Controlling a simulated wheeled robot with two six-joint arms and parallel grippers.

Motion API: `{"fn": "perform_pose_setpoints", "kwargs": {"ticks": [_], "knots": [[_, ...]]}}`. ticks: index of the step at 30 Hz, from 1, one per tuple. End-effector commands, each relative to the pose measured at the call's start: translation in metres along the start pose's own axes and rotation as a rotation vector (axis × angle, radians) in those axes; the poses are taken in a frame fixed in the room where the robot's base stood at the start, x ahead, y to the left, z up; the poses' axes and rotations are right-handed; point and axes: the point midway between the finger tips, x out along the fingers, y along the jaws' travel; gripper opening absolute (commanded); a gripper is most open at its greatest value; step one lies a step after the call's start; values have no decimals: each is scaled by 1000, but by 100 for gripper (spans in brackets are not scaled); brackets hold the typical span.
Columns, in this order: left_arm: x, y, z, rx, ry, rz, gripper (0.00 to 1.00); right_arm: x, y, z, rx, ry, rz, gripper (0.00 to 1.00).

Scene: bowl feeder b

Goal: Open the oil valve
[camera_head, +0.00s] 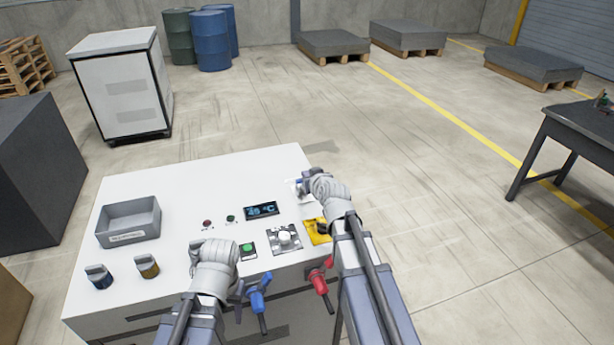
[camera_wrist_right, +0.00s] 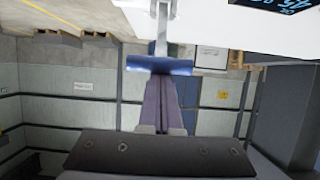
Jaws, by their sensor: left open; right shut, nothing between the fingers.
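A valve with a blue handle (camera_head: 299,182) stands at the back right of the white table, partly hidden by my right gripper. In the right wrist view its blue bar (camera_wrist_right: 160,66) lies crosswise on a pale stem. My right gripper (camera_head: 306,177) is at this handle. Its fingers (camera_wrist_right: 163,92) are shut with nothing between them, and their tips end at the bar; I cannot tell whether they touch. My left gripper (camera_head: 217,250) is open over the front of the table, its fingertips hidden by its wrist. No label naming the oil valve is readable.
The white table (camera_head: 180,185) bears a grey bin (camera_head: 128,222), a display (camera_head: 261,211), a green button (camera_head: 247,248), a white knob (camera_head: 284,237) and a yellow panel (camera_head: 318,231). A blue lever (camera_head: 259,294) and a red lever (camera_head: 319,281) stick out at the front edge.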

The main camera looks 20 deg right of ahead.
Motion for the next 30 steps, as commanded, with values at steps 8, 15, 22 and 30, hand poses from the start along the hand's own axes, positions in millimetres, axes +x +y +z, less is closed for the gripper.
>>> {"fn": "perform_pose_setpoints", "kwargs": {"ticks": [8, 15, 22, 30], "knots": [[4, 0, 0, 0, 0, 0, 50, -2, -1, 9, -3, -14, -3, 0], [5, 0, 0, 0, 0, 0, 50, -4, -1, 10, -4, -15, -2, 0], [5, 0, 0, 0, 0, 0, 50, -5, 0, 10, -5, -15, -1, 0], [-7, -1, 0, 0, 0, 0, 50, -1, 0, -5, -6, -10, 1, 0]]}}
